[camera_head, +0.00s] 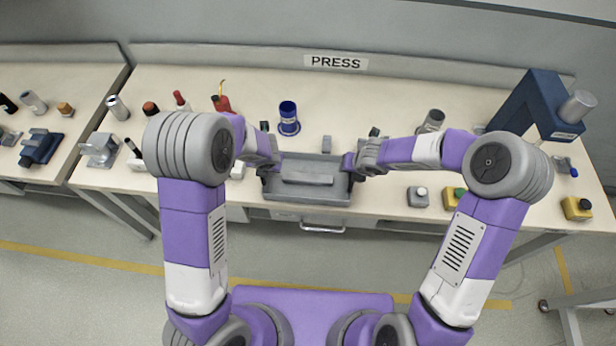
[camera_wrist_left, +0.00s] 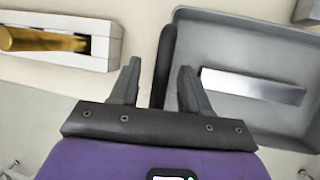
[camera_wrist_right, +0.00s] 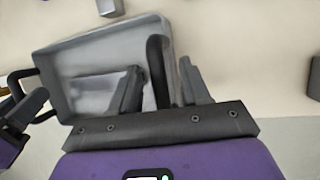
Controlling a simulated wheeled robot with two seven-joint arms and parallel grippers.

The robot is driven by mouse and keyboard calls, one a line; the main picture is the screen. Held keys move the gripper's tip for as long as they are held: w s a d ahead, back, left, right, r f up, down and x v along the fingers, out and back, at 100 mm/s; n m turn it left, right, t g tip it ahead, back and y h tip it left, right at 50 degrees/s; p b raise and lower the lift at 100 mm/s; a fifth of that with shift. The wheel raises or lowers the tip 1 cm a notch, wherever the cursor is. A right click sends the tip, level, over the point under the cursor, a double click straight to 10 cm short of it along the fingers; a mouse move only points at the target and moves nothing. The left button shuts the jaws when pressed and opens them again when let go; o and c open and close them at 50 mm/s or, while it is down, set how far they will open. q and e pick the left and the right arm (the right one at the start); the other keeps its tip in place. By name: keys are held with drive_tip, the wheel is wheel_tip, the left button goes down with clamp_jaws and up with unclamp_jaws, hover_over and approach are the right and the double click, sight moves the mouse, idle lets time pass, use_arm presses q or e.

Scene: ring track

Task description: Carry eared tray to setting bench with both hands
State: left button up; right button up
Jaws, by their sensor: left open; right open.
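The eared tray (camera_head: 290,209) is grey and shallow, with a dark ear at each end and a light grey block (camera_head: 307,176) in it. It sits at the front edge of the bench under the PRESS sign. My left gripper (camera_head: 267,168) is open, its fingers on either side of the left ear (camera_wrist_left: 164,65). My right gripper (camera_head: 356,167) is open, its fingers on either side of the right ear (camera_wrist_right: 158,70). I cannot tell whether the fingers touch the ears. The tray also shows in the left wrist view (camera_wrist_left: 225,40) and the right wrist view (camera_wrist_right: 95,45).
A blue cup (camera_head: 289,118) and a small grey block (camera_head: 327,144) stand behind the tray. A blue press (camera_head: 540,100) stands at the right end. Red-topped tools (camera_head: 222,103) and a grey cylinder (camera_head: 432,121) stand nearby. Another bench (camera_head: 75,80) is at the left.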

use_arm(q)
clamp_jaws()
use_arm(e)
clamp_jaws()
use_arm(q)
drive_tip(key=shift+r, duration=0.15)
use_arm(e)
drive_tip(key=shift+r, duration=0.15)
